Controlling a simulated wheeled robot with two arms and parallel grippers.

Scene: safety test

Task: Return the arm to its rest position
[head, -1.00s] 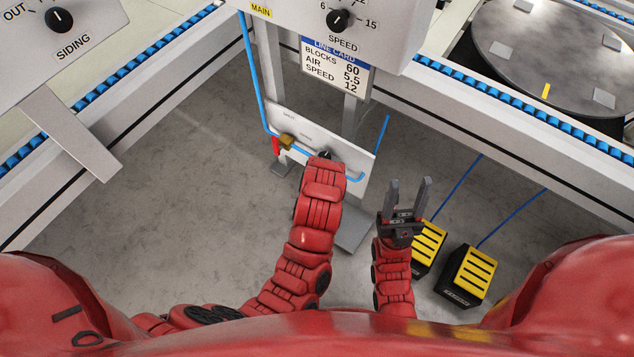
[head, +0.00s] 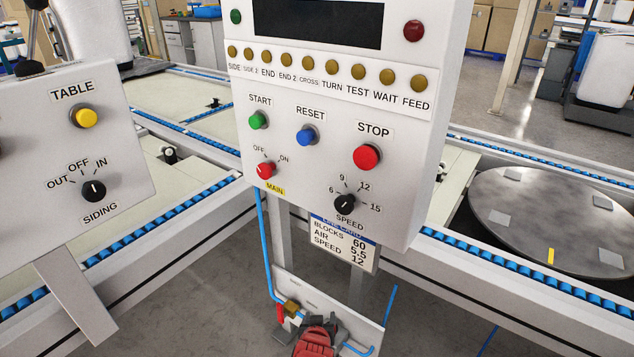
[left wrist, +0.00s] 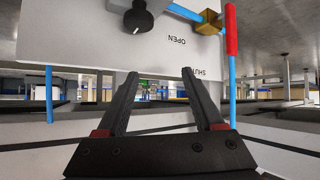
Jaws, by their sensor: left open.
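My left gripper (head: 318,322) shows at the bottom edge of the head view, at the end of my red arm. It is in front of the low white valve panel (head: 353,305). In the left wrist view, the gripper (left wrist: 161,78) is open with its two dark fingers apart and nothing between them. The panel (left wrist: 100,45) lies beyond the fingertips, with upside-down OPEN and SHUT labels and a black knob (left wrist: 138,17). I cannot tell whether a fingertip touches the panel. My right gripper is out of view.
The brass valve (left wrist: 207,22) and red lever (left wrist: 232,30) are close right of the fingers in the wrist view. A blue hose (head: 262,245) runs down to the panel. The control box (head: 330,150) stands above, with conveyors either side and a turntable (head: 550,220) at right.

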